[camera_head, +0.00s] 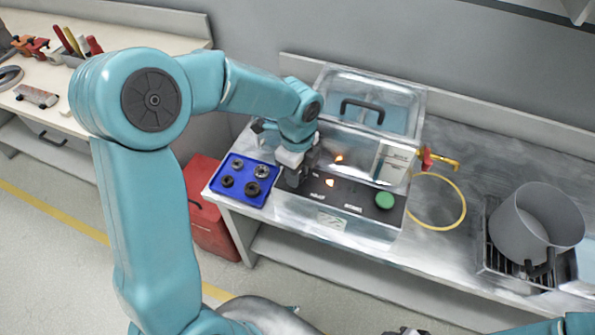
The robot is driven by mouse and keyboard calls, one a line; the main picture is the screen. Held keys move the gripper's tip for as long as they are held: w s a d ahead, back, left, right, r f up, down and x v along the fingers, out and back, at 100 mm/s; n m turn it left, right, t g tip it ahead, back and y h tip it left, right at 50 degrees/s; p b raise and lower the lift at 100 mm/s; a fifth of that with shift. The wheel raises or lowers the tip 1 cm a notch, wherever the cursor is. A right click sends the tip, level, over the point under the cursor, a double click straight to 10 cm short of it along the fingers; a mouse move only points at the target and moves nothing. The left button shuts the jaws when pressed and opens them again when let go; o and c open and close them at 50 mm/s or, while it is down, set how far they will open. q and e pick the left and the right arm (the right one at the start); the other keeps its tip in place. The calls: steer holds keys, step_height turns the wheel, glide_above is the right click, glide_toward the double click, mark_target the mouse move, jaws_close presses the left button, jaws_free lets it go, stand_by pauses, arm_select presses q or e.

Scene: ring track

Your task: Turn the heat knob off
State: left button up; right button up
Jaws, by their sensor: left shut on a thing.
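A metal bath with a clear lid stands on the bench, with a dark control panel (338,196) along its front. My left gripper (296,178) reaches down to the left end of this panel. It is shut on what appears to be the heat knob, which the fingers mostly hide. I cannot read the knob's position.
A blue tray (241,199) with several dark ring parts lies left of the bath. To the right are a yellow hose (462,205) and a grey pot (535,225) on a dark rack. A red box (205,215) stands on the floor by the bench.

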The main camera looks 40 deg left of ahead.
arm_select(q)
steer(key=n+b, duration=0.1)
steer(key=n, duration=0.4)
steer(key=shift+w, duration=0.1)
steer(key=shift+r+n+b, duration=0.1)
steer(key=shift+n+b, duration=0.55)
steer(key=shift+n, duration=1.45)
steer(key=o, duration=1.1)
steer(key=shift+c, duration=0.2)
steer(key=shift+r, duration=0.1)
step_height(320, 180, up, 16)
steer(key=p, duration=0.1)
